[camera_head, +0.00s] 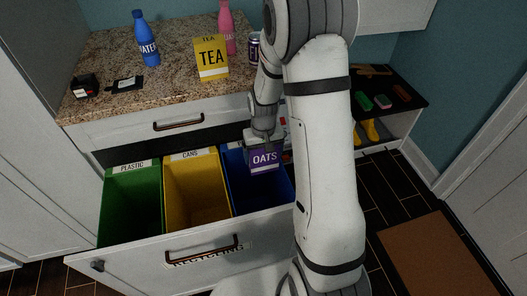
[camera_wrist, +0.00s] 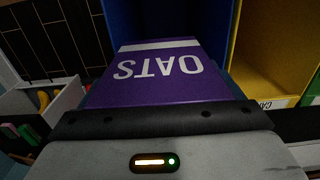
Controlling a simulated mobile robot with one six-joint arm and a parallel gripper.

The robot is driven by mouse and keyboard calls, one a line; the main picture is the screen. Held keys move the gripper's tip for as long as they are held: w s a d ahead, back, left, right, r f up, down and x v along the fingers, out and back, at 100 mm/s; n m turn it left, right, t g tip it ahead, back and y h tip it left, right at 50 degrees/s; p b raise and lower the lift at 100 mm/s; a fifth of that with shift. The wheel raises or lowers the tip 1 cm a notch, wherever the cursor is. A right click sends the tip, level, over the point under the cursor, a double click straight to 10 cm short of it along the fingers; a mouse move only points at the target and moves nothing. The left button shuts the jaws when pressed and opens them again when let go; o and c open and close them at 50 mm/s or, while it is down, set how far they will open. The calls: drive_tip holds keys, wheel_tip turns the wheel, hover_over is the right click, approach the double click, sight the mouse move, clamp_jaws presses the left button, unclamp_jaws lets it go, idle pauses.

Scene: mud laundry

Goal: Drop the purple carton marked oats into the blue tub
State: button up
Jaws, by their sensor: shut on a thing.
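The purple carton marked OATS (camera_head: 264,160) is held in my gripper (camera_head: 264,138), over the blue tub (camera_head: 236,182) in the open drawer. In the head view the carton overlaps the upper part of the tub's opening; I cannot tell exactly how far it reaches below the rim. In the wrist view the carton (camera_wrist: 158,78) lies directly ahead of my gripper (camera_wrist: 160,122), with the blue tub (camera_wrist: 180,18) beyond it. My gripper is shut on the carton, and its fingertips are mostly hidden.
A green tub (camera_head: 130,205) and a yellow tub (camera_head: 197,190) stand left of the blue one. The counter (camera_head: 110,60) above holds a blue bottle (camera_head: 146,40), a yellow TEA box (camera_head: 211,58), a pink bottle (camera_head: 226,25) and a can (camera_head: 254,48). A dark shelf (camera_head: 400,85) stands right.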

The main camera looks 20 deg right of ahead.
drive_tip(key=shift+f, duration=0.6)
drive_tip(key=shift+r, duration=0.1)
drive_tip(key=o, duration=0.8)
drive_tip(key=shift+r, duration=3.9)
